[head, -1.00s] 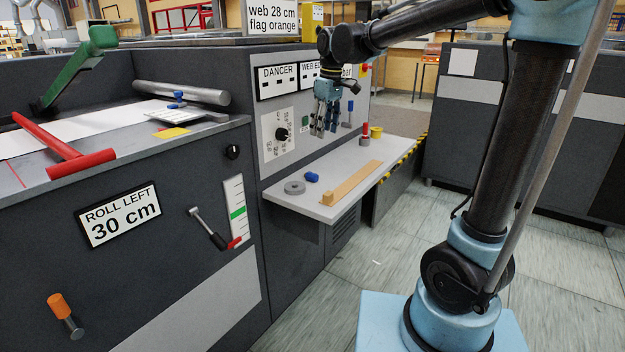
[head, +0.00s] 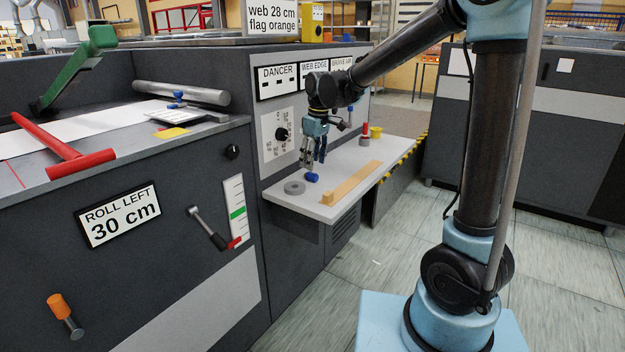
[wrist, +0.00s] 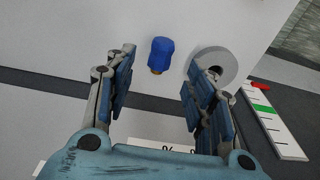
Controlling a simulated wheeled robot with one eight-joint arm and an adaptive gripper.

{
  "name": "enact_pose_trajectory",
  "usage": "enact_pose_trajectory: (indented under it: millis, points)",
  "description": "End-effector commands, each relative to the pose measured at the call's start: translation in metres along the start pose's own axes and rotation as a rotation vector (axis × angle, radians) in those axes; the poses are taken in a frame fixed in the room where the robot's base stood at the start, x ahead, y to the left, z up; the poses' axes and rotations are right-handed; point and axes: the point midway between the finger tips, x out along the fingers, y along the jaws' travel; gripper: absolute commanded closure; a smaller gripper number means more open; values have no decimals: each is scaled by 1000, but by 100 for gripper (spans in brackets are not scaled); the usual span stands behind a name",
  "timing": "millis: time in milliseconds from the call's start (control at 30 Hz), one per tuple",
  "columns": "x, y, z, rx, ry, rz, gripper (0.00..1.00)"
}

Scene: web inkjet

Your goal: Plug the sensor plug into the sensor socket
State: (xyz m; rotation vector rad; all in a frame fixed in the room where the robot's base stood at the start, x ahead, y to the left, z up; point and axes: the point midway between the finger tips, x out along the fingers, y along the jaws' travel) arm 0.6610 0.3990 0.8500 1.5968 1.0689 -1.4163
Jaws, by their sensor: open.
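The sensor plug appears to be the small blue ribbed piece (head: 312,177) lying on the light grey shelf (head: 345,150). It also shows in the wrist view (wrist: 162,50), with a brass-coloured end towards me. My gripper (head: 313,160) points down just above the plug. In the wrist view my gripper (wrist: 160,78) is open, fingers wide apart, with nothing between them; the plug lies ahead of the gap. The upright panel behind carries DANCER (head: 278,80), WEB EDGE (head: 314,72) and DRIVE AIR labels. I cannot make out the sensor socket; my arm covers part of the panel.
A grey ring (head: 294,187) lies left of the plug, near the right finger in the wrist view (wrist: 228,63). A wooden strip (head: 352,182) lies along the shelf's front. A red post (head: 365,129) and yellow cup (head: 376,132) stand at the back right.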

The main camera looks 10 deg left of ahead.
Motion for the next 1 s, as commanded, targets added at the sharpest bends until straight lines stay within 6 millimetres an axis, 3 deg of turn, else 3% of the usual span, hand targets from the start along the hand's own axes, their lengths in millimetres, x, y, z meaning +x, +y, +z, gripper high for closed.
enact_pose_trajectory:
  millis: [167,533,867,1000]
  points:
    - [9,0,0,0,0,0,50]
    - [52,1,-1,0,0,0,50]
    - [57,1,-1,0,0,0,50]
    - [57,1,-1,0,0,0,82]
